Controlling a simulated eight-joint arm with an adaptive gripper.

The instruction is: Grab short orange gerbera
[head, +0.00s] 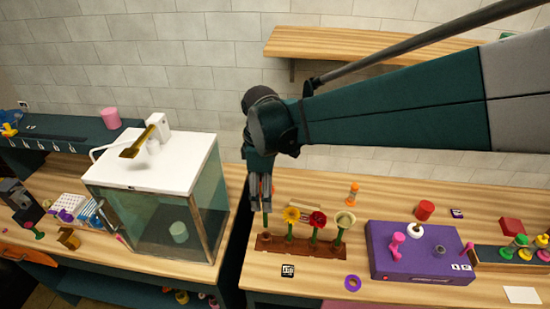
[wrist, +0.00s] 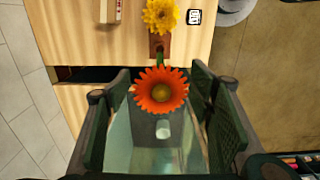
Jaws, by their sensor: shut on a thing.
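My gripper (head: 262,200) points down at the left end of a brown flower rack (head: 272,244) in the head view. It is shut on the orange gerbera (wrist: 161,90), whose orange petals face the wrist camera between the two fingers (wrist: 162,108). In the head view the fingers mostly hide the bloom. A bit of green stem shows below them, over the rack's left end; I cannot tell whether the stem is still seated. A yellow flower (head: 291,214), a red flower (head: 317,218) and a cream flower (head: 345,219) stand upright to the right.
A glass tank with a white lid (head: 165,160) stands close to the left. A purple box (head: 425,252) with knobs is at the right. A purple ring (head: 352,283) and a small marker tile (head: 288,270) lie in front of the rack. An orange bottle (head: 353,193) stands behind.

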